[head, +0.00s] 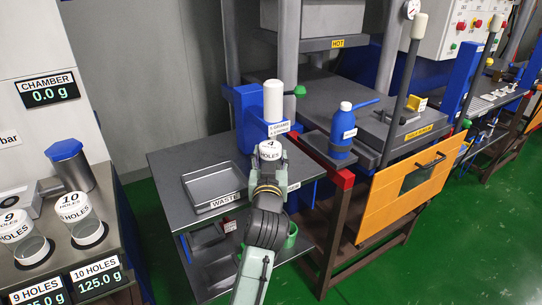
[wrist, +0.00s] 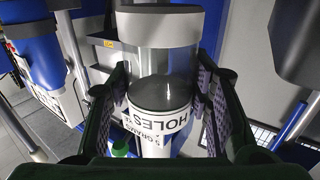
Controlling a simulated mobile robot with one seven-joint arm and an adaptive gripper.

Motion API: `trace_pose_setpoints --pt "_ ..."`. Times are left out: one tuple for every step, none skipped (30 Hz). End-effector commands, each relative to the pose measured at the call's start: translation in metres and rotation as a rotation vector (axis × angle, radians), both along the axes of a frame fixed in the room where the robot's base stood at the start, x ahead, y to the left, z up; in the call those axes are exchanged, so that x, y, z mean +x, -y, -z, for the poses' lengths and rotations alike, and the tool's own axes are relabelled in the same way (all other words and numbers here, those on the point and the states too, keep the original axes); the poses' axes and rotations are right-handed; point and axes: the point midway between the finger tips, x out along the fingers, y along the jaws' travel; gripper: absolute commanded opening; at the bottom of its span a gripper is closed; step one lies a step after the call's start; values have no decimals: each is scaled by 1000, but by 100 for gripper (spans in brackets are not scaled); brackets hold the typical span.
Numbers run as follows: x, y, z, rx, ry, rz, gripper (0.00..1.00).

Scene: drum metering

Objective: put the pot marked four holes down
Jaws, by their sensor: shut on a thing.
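The pot marked 4 HOLES (head: 269,151) is a white-labelled cylinder in front of the blue stand, at the right part of the grey table. My gripper (head: 268,172) is shut on it. In the wrist view the pot (wrist: 158,121) sits between the two dark pads of my gripper (wrist: 160,108), its label upside down. My fingers and arm hide its lower part in the head view, so I cannot tell whether its base touches anything.
A blue stand (head: 246,113) holding a white cylinder (head: 273,100) is right behind the pot. A WASTE tray (head: 189,188) lies left on the table. A blue bottle (head: 342,133) stands right. Pots marked 9 (head: 16,229) and 10 HOLES (head: 74,209) stand on the left bench.

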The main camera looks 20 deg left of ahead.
Motion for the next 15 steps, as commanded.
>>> trace_pose_setpoints --pt "-4 0 12 -1 0 -3 11" --pt "-4 1 13 -1 -1 -2 11" --pt "-5 1 13 -1 0 -2 11" --pt "-6 1 13 -1 0 -2 11" --pt "-6 1 12 -1 0 -2 11" --pt "-6 1 12 -1 0 -2 11" --pt "-6 1 11 -1 0 -1 11" --pt "-6 1 11 -1 0 -1 11" --pt "-6 2 11 -1 0 -1 11" --pt "-6 2 11 -1 0 -1 11" --pt "-6 2 11 -1 0 -1 11" --pt "-6 2 12 -1 0 -1 11" --pt "-5 2 14 -2 1 -1 11" --pt "-5 2 15 -2 1 0 11" --pt "-5 2 16 -2 0 0 11"
